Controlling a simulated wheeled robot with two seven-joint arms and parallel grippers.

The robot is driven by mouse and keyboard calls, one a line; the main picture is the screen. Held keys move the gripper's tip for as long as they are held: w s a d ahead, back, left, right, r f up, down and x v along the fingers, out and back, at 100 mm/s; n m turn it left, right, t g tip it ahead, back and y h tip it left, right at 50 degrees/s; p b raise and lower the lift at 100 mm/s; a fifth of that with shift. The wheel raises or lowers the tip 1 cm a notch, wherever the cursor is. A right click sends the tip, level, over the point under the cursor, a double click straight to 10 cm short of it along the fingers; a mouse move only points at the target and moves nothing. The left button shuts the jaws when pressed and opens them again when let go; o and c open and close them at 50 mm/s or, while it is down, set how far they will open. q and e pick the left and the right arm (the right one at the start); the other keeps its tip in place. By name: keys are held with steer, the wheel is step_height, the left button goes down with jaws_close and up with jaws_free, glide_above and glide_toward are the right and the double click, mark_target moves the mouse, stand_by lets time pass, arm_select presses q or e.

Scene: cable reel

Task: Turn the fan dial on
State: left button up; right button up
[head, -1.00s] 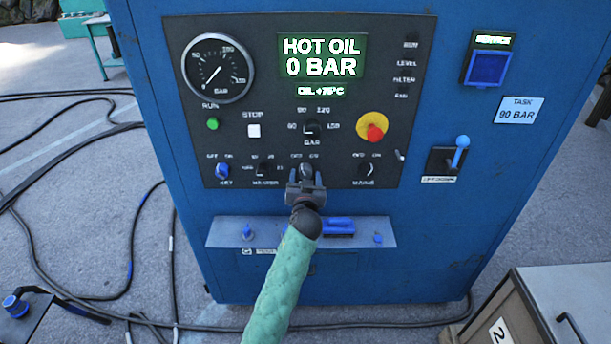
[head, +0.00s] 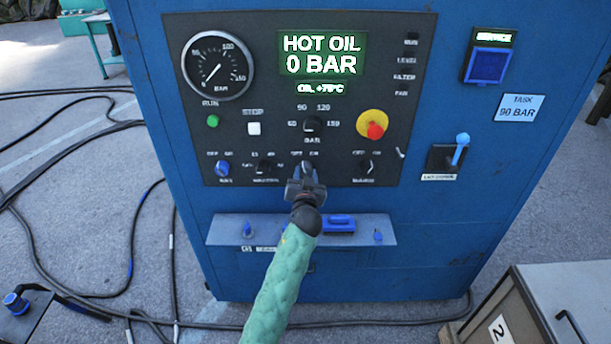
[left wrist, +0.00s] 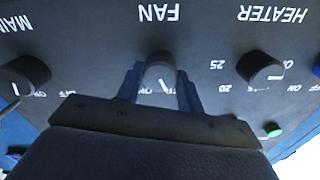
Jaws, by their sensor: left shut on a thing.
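The fan dial (left wrist: 160,75) is a dark round knob with a white pointer line, under the upside-down FAN label in the left wrist view. The line slants to the lower right there, and the ON and OFF letters beside it are partly hidden. My left gripper (left wrist: 160,90) is shut on the dial, one blue-grey finger on each side. In the head view my left gripper (head: 306,180) is at the lower middle of the black panel (head: 230,110) and partly covers the dial. My right gripper is not in view.
The heater knob (left wrist: 260,68) and the main knob (left wrist: 25,75) stand close on either side. A red emergency button (head: 374,131) on a yellow disc is above right. A shelf (head: 220,231) juts out below the panel. Hoses lie on the floor at left.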

arm_select(q)
steer(key=m, duration=0.6)
steer(key=shift+r, duration=0.1)
steer(key=shift+m+p, duration=0.4)
steer(key=shift+m, duration=1.2)
steer(key=shift+m+p, duration=0.35)
steer(key=shift+m, duration=0.65)
steer(key=o, duration=0.9)
steer(key=shift+o, duration=0.5)
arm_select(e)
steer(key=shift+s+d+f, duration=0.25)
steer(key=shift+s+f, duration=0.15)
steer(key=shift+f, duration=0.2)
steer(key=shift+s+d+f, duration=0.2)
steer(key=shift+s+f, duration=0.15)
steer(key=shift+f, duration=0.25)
